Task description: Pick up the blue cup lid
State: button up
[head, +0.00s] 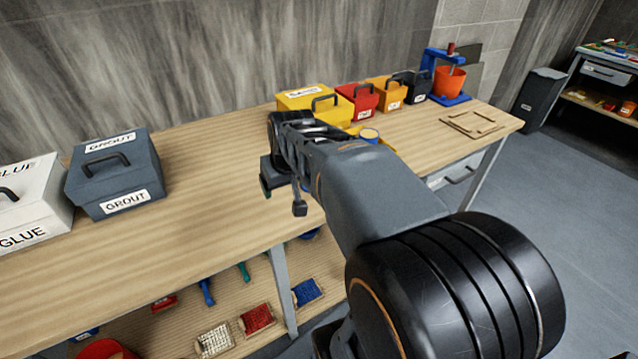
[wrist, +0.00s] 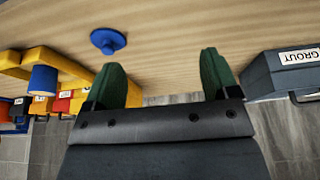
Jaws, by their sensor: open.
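The blue cup lid (wrist: 108,41), a round disc with a raised knob, lies on the wooden bench (wrist: 180,45) in the wrist view. In the head view I cannot make it out; my arm covers that part of the bench. My gripper (wrist: 163,75) is open, with two green fingers apart and nothing between them. The lid lies beyond the fingertips, off to the left in the wrist view. In the head view my gripper (head: 268,180) is over the bench, mostly hidden by my wrist.
A blue cup (wrist: 43,79) stands by a yellow holder (wrist: 20,60). Yellow (head: 313,103), red (head: 360,99) and orange (head: 386,92) boxes line the wall. A grey grout box (head: 115,175) stands left. Bare bench lies between it and my gripper.

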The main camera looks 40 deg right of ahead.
jog(key=o, duration=0.3)
jog(key=shift+m+h, duration=0.4)
jog(key=shift+m, duration=0.4)
jog(key=w+d, duration=0.1)
jog(key=d, duration=0.2)
jog(key=w+d, duration=0.1)
jog(key=d, duration=0.3)
jog(key=w+d+b, duration=0.1)
jog(key=d, duration=0.2)
jog(key=shift+w+d+f, duration=0.1)
jog(key=shift+w+d, duration=0.15)
jog(key=x, duration=0.2)
jog(key=d+x, duration=0.1)
jog(key=x, duration=0.4)
jog(key=shift+w+d, duration=0.3)
jog(key=shift+d, duration=0.1)
jog(key=shift+x, duration=2.95)
